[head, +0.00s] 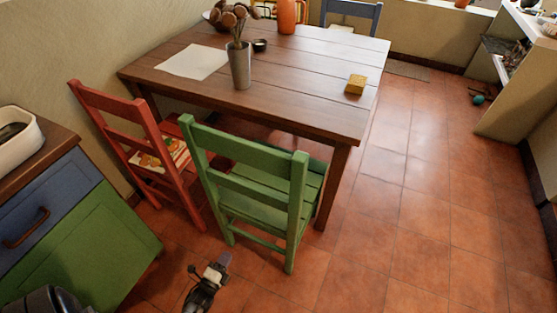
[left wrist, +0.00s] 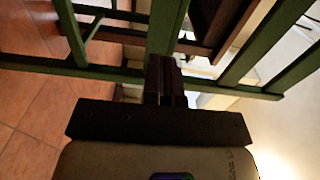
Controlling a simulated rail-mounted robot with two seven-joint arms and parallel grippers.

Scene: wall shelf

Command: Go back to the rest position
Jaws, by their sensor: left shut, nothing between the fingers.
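My left gripper (head: 221,262) shows low in the head view, over the tiled floor in front of the green chair (head: 250,190). In the left wrist view its fingers (left wrist: 166,72) are together with nothing between them. The green bars of the chair (left wrist: 285,60) show beyond the fingers there; I cannot tell how far away they are. My right gripper is in neither view.
A wooden table (head: 310,85) holds a vase (head: 239,65), a paper sheet (head: 192,62) and a yellow block (head: 356,84). A red chair (head: 120,110) and a blue-green cabinet (head: 80,220) stand left. Shelves (head: 515,80) stand right. Floor (head: 420,210) is clear right of the table.

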